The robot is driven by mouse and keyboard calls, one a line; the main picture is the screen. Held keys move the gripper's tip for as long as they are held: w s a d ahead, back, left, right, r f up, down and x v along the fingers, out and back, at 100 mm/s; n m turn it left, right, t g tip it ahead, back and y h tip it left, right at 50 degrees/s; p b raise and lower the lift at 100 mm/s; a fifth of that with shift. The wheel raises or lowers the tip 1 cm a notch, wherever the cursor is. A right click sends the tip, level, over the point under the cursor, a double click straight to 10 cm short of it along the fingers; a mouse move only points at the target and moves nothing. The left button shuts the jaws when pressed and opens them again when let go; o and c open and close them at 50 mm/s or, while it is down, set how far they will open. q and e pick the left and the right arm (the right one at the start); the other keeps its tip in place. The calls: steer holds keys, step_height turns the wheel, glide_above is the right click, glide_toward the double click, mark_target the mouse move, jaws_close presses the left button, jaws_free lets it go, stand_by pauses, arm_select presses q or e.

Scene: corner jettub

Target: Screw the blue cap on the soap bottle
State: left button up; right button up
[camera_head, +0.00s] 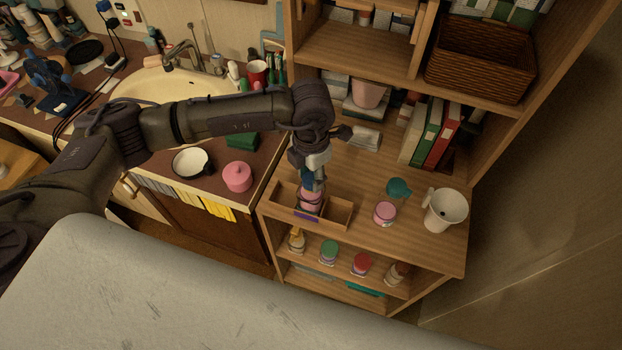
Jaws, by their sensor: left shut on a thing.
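My left gripper (311,203) reaches straight down into a small open wooden box on the shelf unit's counter. It is shut on a pink bottle-like item (309,193) inside the box. Something blue shows just above the pink, between the fingers. I cannot tell whether it is the blue cap, or whether it sits on the pink item. A teal round item (399,188) stands on the counter to the right, behind a pink jar (385,213). I cannot make out for certain which of these is the soap bottle. My right gripper is not in view.
The wooden box (341,214) has low walls and a purple label. A white pitcher (445,210) stands at the counter's right. Binders (437,142) stand behind. Jars fill the shelf below. A pink lidded pot (238,177) and a white bowl (192,163) are by the sink.

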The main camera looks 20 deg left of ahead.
mark_target(311, 178)
arm_select(q)
steer(key=shift+f+m+b, duration=0.2)
steer(key=shift+m+b, duration=1.5)
steer(key=shift+m, duration=0.2)
steer(key=shift+r+m+b, duration=0.1)
steer(key=shift+m+b, duration=0.65)
steer(key=shift+m, duration=0.25)
steer(key=o, duration=1.2)
steer(key=shift+o, duration=0.2)
steer(key=shift+r, duration=0.15)
step_height(311, 178, up, 12)
